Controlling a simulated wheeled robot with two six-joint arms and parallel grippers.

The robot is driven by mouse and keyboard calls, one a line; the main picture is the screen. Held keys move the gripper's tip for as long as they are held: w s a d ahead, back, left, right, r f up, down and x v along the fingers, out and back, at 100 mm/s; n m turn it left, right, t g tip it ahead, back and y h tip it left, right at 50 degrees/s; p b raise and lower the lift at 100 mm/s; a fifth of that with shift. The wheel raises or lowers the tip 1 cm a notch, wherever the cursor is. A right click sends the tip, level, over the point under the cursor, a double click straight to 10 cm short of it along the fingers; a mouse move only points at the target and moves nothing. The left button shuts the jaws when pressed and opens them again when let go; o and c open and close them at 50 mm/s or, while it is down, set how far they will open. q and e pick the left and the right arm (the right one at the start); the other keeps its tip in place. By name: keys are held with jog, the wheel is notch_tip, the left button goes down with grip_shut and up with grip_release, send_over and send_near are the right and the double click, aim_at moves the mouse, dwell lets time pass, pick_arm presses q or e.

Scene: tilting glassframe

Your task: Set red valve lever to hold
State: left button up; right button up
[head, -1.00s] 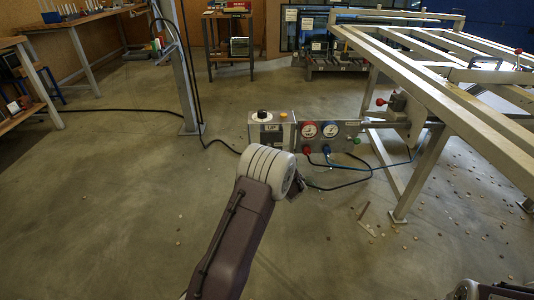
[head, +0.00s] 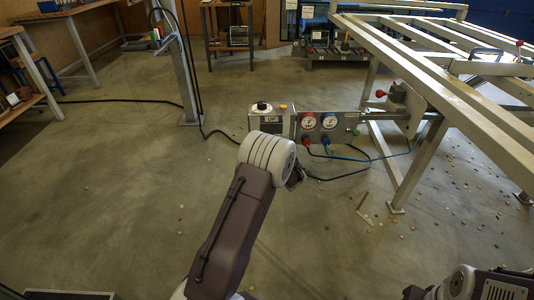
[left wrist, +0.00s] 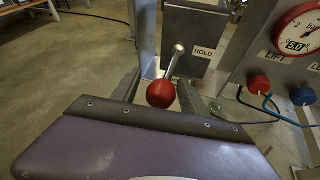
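The red valve lever (left wrist: 160,93) shows in the left wrist view: a red ball on a short metal rod. The rod slants down and left from its pivot on a grey plate (left wrist: 185,38), with a HOLD label (left wrist: 204,52) to the right of the pivot. My left gripper (left wrist: 160,92) is open, its dark fingers apart on either side of the ball in the picture; I cannot tell whether they touch it. In the head view my left arm hides the lever and gripper below the control box (head: 270,120). My right arm shows at the lower right, its gripper out of view.
A gauge panel (head: 345,125) adjoins the box, with red (left wrist: 258,84) and blue (left wrist: 302,96) hose fittings below the gauges. Hoses loop below it. The tilting frame (head: 440,90) stands to the right, with another red knob (head: 380,93). The floor to the left is open.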

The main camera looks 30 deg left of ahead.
pick_arm(q)
jog(key=shift+f, duration=0.1)
jog(key=p+v, duration=0.3)
jog(key=v, duration=0.6)
